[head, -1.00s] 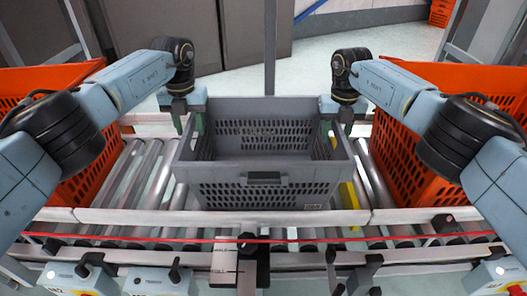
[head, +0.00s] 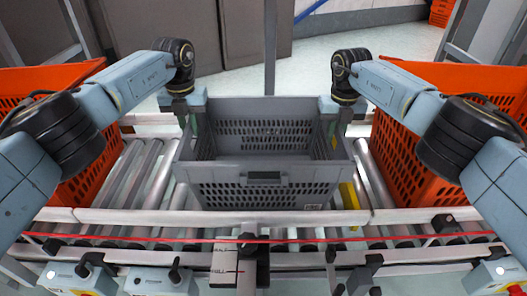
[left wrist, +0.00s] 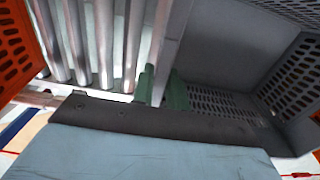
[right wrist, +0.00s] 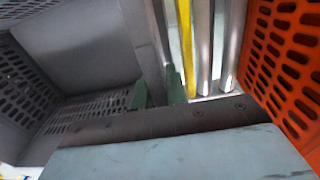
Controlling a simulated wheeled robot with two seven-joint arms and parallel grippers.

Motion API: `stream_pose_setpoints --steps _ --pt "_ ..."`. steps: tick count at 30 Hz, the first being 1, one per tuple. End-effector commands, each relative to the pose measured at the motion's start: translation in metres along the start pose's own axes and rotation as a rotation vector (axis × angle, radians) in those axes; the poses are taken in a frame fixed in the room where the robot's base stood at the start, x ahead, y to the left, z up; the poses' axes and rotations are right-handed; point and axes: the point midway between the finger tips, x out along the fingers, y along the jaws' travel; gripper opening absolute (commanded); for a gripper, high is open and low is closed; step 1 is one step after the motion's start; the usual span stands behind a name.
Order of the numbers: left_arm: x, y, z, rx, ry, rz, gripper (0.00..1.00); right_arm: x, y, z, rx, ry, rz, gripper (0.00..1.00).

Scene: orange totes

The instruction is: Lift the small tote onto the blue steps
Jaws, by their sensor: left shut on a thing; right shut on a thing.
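The small grey tote (head: 230,190) with slotted walls sits upright and looks empty in the middle of the head view, over the roller conveyor. I cannot tell whether its base touches the rollers. My left gripper (head: 192,124) is shut on the rim of its left wall; the green fingers (left wrist: 161,88) straddle that wall in the left wrist view. My right gripper (head: 336,124) is shut on the right wall's rim, with its green fingers (right wrist: 158,92) on both sides in the right wrist view. I see no blue steps.
Large orange totes stand close on the left (head: 75,190) and right (head: 398,150) of the rollers (head: 142,180). A yellow strip (head: 349,195) lies beside the grey tote. A front rail (head: 120,216) with a red line crosses before it. A thin upright post (head: 270,50) stands behind.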

Motion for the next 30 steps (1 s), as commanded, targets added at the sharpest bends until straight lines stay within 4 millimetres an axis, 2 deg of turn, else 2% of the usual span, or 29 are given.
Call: stream_pose_setpoints --steps 11,24,30 --pt "-0.009 0.000 0.000 0.000 -0.002 0.002 0.00 -0.009 0.000 0.000 0.000 -0.002 -0.002 0.00" --pt "-0.045 0.000 0.000 0.000 -0.002 0.002 0.00 -0.045 0.000 0.000 0.000 -0.002 -0.003 0.00" --pt "-0.052 0.000 0.000 0.000 -0.002 0.002 0.00 -0.052 0.000 0.000 0.000 -0.001 -0.003 0.00"
